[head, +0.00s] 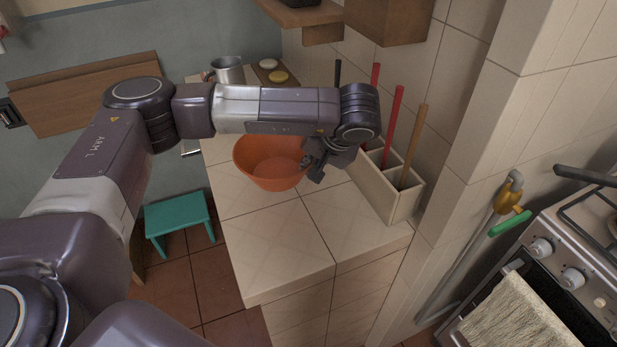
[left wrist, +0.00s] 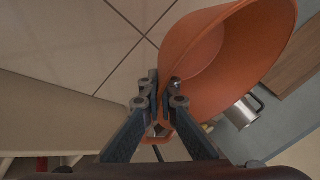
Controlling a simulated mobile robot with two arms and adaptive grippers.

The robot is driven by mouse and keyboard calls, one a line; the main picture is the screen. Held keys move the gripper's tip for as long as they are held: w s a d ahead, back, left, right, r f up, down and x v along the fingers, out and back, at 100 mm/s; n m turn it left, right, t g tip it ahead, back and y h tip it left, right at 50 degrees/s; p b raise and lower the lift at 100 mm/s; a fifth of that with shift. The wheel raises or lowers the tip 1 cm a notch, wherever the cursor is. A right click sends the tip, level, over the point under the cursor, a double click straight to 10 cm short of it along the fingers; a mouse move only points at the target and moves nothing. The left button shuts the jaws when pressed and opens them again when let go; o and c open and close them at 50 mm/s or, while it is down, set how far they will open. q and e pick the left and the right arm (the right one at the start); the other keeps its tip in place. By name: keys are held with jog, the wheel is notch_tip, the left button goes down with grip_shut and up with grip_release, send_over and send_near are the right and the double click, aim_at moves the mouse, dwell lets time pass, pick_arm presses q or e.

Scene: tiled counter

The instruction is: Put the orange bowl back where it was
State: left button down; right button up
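The orange bowl (head: 262,175) is at the tiled counter's left edge in the head view, its opening facing up. I cannot tell whether it rests on the counter or hangs just above it. My left gripper (head: 316,171) is at the bowl's right side. In the left wrist view the bowl (left wrist: 225,60) fills the upper right, and the fingers of my left gripper (left wrist: 163,88) are closed together on its rim. Orange also shows between the finger bases. My right gripper is not in view.
A cream divided holder (head: 402,205) with red- and wooden-handled tools stands right of the gripper against the wall. A metal mug (head: 228,70) is at the back. The front of the counter (head: 290,250) is bare. A teal stool (head: 178,213) is on the floor; a stove (head: 565,260) is at right.

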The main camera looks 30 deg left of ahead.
pick_arm(q)
notch_tip(320, 180, down, 4)
jog(key=shift+s+r+p, duration=0.1)
jog(key=shift+p, duration=0.2)
jog(key=shift+f, duration=0.3)
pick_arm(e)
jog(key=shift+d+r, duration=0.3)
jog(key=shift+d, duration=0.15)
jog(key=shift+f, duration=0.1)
pick_arm(q)
jog(key=shift+f, duration=0.25)
jog(key=c, duration=2.2)
grip_release()
jog(key=shift+o, duration=0.2)
jog(key=shift+r, duration=0.1)
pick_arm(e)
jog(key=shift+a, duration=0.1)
pick_arm(q)
jog(key=shift+r, duration=0.1)
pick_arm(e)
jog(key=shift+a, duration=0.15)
